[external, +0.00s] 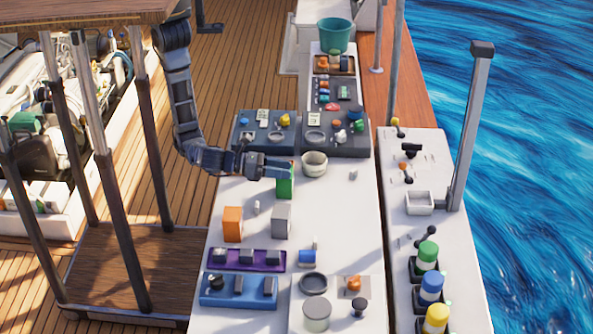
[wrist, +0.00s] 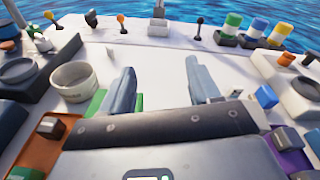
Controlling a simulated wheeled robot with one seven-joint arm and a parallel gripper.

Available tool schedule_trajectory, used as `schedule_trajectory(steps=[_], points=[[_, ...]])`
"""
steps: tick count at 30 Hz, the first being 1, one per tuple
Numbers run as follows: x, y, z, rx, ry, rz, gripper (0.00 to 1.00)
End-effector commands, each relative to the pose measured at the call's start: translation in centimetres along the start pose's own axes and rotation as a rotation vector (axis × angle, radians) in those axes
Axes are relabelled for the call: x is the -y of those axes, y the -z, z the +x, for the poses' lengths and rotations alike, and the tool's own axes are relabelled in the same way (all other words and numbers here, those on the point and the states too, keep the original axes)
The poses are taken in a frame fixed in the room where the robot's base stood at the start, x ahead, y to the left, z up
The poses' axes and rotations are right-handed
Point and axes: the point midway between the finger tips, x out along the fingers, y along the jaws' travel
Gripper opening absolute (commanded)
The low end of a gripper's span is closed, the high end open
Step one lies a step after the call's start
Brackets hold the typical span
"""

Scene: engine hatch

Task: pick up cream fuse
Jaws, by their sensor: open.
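A small pale cream upright piece, which looks like the cream fuse (external: 353,174), stands on the white top right of the cream bowl in the external view. It also shows in the wrist view (wrist: 109,51), beyond my left finger. A second small pale piece (external: 256,207) stands nearer, between the orange and grey blocks; I cannot tell for sure which is the fuse. My gripper (external: 281,171) is over the green block, left of the first piece and apart from it. In the wrist view my gripper (wrist: 162,76) has its fingers wide apart with nothing between them.
The green block (external: 285,184) is close under my gripper. The cream bowl (external: 314,164) stands just beyond. An orange block (external: 232,223) and a grey block (external: 281,219) stand nearer. A blue cylinder (wrist: 266,96) is at the right. White surface ahead of the fingers is clear.

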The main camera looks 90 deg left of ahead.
Motion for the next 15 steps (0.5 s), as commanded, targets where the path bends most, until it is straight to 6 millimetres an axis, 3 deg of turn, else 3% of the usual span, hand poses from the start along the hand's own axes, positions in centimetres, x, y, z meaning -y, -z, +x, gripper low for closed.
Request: schedule_trajectory(steps=[3,7,15], points=[[3.2,0.5,-1.2,-0.029,0.021,0.019,0.62],[4.9,2.1,-3.5,-0.079,0.026,0.062,0.62],[3.7,7.6,-9.6,-0.192,0.007,0.193,0.62]])
